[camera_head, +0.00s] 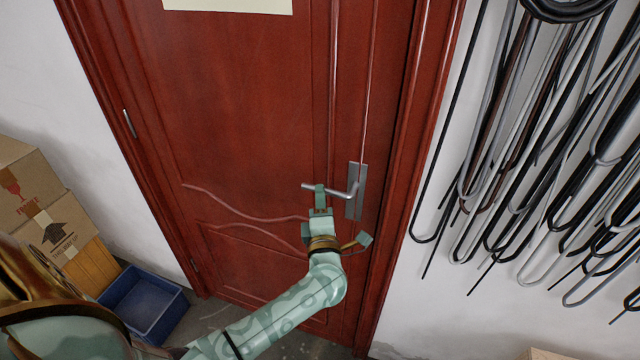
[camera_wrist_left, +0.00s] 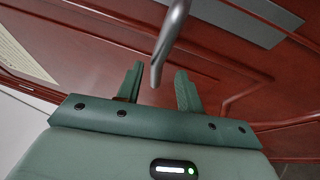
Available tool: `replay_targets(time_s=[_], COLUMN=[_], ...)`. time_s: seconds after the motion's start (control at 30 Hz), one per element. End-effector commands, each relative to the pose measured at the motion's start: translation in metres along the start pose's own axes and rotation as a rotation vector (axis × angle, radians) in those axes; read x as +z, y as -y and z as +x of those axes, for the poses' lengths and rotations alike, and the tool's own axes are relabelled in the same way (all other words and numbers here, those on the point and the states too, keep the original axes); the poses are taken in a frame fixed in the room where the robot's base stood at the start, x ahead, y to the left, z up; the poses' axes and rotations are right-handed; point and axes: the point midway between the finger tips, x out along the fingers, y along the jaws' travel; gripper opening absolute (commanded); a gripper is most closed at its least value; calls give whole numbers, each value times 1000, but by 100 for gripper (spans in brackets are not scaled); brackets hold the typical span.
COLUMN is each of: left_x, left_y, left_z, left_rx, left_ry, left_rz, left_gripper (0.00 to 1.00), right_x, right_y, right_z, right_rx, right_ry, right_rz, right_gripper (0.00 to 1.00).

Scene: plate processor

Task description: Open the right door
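A red wooden door (camera_head: 240,110) fills the middle of the head view. Its silver lever handle (camera_head: 340,192) sits on a metal plate (camera_head: 357,190) near the right edge, and the lever points left, roughly level. My left gripper (camera_head: 320,190) is at the lever's free end. In the left wrist view its two fingers (camera_wrist_left: 158,88) are spread, and the lever (camera_wrist_left: 170,40) reaches into the space between them with gaps showing on both sides. The door looks shut in its frame. My right gripper is not in view.
Cardboard boxes (camera_head: 35,195) and a blue bin (camera_head: 145,302) stand on the left by the door frame. Cables and bent rods (camera_head: 540,140) hang on the white wall at right. A little grey floor (camera_head: 210,318) shows below the door.

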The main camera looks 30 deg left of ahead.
Motion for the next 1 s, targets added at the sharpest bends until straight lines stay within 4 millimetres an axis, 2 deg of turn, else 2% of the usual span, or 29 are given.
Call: replay_targets(time_s=[0.1, 0.3, 0.67, 0.8, 1.0], left_x=[0, 0, 0, 0, 0], left_y=[0, 1, 0, 0, 1], left_z=[26, 50, 56, 56, 55], left_rx=[3, 0, 0, 0, -2], left_ry=[1, 1, 1, 1, 1], left_rz=[2, 1, 1, 1, -1], left_gripper=[37, 37, 37, 0, 0], right_x=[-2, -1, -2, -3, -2], right_y=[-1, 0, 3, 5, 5], right_z=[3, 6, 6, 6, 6], right_rx=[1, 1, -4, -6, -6], right_ry=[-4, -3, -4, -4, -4], right_rz=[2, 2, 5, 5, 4], right_gripper=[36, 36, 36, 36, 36])
